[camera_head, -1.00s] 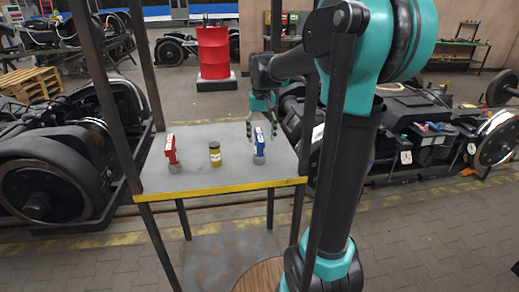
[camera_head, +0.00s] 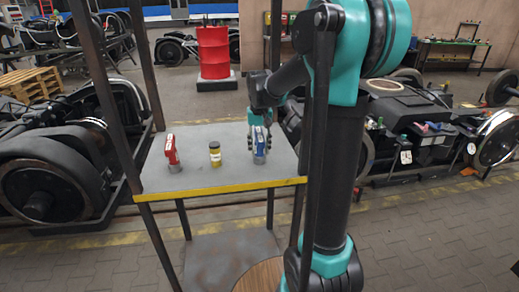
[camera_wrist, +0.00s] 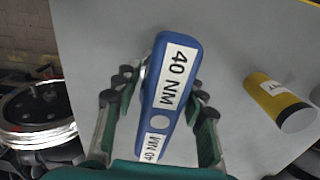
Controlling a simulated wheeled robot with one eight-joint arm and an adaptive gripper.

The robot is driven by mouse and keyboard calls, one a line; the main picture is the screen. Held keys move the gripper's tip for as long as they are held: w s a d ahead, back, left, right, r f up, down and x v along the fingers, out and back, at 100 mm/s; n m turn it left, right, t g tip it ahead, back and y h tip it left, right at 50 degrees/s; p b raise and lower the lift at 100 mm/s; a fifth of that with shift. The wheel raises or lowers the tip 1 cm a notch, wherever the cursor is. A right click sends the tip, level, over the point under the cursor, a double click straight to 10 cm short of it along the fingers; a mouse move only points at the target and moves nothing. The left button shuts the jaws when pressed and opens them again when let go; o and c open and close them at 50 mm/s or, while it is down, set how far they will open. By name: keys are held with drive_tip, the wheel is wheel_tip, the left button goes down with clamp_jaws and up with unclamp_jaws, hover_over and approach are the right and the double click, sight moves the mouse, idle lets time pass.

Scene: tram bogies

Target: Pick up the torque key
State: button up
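A blue torque key (camera_head: 259,142) stands upright on a round grey base at the right of the grey table. In the wrist view the blue torque key (camera_wrist: 172,85) carries white "40 NM" labels. My gripper (camera_head: 261,123) is at the key from above and behind. In the wrist view my gripper (camera_wrist: 160,86) is open, with one finger on each side of the key. A gap shows on the left; whether the right finger touches cannot be told. A red torque key (camera_head: 171,150) stands in a similar base at the left of the table.
The table (camera_head: 225,177) has a yellow front edge and dark posts. A red barrel (camera_head: 214,52) stands behind.

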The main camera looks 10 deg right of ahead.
clamp_jaws()
drive_tip(key=shift+r, duration=0.1)
